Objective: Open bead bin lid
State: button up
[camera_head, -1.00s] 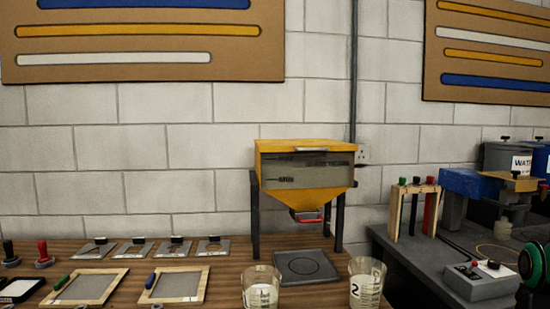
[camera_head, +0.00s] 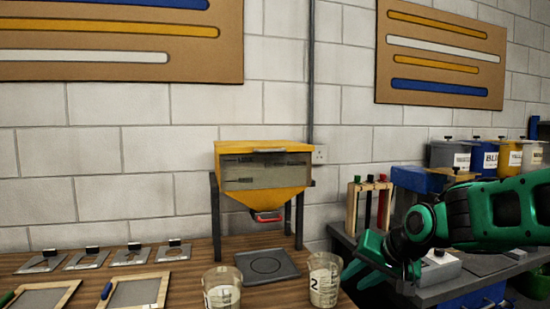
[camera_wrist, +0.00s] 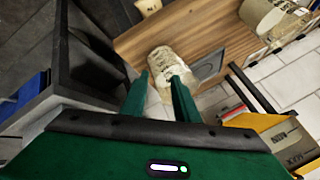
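The bead bin (camera_head: 262,200) is a yellow hopper on a dark stand, with a grey window in its front. Its yellow lid (camera_head: 262,148) lies flat and closed on top, with a pale handle (camera_head: 270,150) at the front edge. The bin also shows at the right edge of the wrist view (camera_wrist: 258,122). My gripper (camera_head: 358,258) is right of the bin and lower than the lid, apart from it, pointing left and down. In the wrist view its two green fingers (camera_wrist: 160,76) stand apart with nothing held between them.
Two clear cups, a left one (camera_head: 222,290) and a right one (camera_head: 325,280), stand on the wooden bench before the bin. A dark square plate (camera_head: 266,265) lies under the spout. A rack of coloured-topped tools (camera_head: 370,205) stands right, behind my arm.

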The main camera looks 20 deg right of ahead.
jog(key=w+a+r+m+t+y, duration=0.25)
jog(key=w+r, duration=0.25)
jog(key=r, duration=0.3)
jog(key=w+a+r+m+t+y, duration=0.15)
jog(key=w+a+r+t, duration=0.3)
jog(key=r, duration=0.45)
jog(key=w+a+r+m+t+y, duration=0.1)
jog(key=w+a+r+t+y, duration=0.15)
jog(key=w+r, duration=0.45)
jog(key=r+x, duration=0.2)
jog(key=x, duration=0.7)
jog(key=shift+w+r+t, duration=0.2)
jog(key=shift+t, duration=0.25)
